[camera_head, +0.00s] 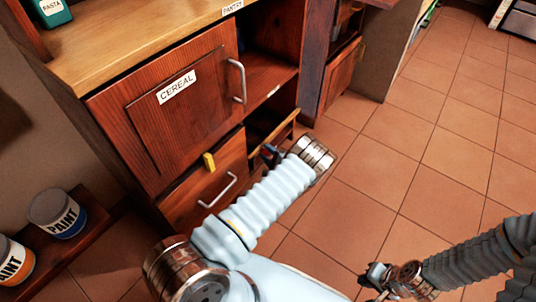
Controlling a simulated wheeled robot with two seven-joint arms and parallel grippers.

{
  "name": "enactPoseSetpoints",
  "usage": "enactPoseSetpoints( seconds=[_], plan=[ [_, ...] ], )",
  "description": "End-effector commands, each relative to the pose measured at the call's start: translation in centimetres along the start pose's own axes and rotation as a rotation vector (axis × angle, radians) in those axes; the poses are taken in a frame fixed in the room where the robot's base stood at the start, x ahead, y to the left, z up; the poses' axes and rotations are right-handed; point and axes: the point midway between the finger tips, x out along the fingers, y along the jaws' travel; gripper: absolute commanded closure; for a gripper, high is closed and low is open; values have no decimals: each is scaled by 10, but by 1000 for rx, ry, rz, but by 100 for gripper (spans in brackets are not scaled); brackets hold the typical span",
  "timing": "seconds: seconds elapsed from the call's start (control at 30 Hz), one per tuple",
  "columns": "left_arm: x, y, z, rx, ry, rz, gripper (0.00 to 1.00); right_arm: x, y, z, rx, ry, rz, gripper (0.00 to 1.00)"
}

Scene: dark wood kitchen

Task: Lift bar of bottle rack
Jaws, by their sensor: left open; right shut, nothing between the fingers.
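A thin yellowish wooden bar (286,126) runs across the front of the low open compartment in the dark wood cabinet; it appears to be the bar of the bottle rack. No bottles can be made out in the dark space behind it. My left gripper (269,152) is open at the near side of the bar, close to its lower middle. My own wrist partly hides it, and I cannot tell whether it touches the bar. My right gripper (372,274) is shut and empty, low over the tiled floor and well away from the cabinet.
A cereal door (150,125) and a drawer with a handle (217,190) are left of the compartment. A small yellow block (209,162) sits at the drawer's top edge. Paint cans (57,213) stand on a low shelf at left. The tiled floor (420,150) at right is clear.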

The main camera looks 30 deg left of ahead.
Motion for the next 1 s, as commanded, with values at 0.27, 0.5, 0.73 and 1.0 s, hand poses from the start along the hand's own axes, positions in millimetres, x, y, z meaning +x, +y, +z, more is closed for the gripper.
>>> enactPoseSetpoints(
  seconds=[0.27, 0.5, 0.73, 1.0],
  plan=[
    [0, 0, 0, 0, 0, 0, 67, 0, 0, 0, 0, 0, 0, 100],
    [0, 0, 0, -1, 0, 0, 100, 0, 0, 0, 0, 0, 0, 100],
    [0, 0, 0, -1, 0, 0, 100, 0, 0, 0, 0, 0, 0, 100],
    [-3, -9, 7, 24, -1, 11, 100, -6, -2, 0, 0, 1, 1, 100]
  ],
)
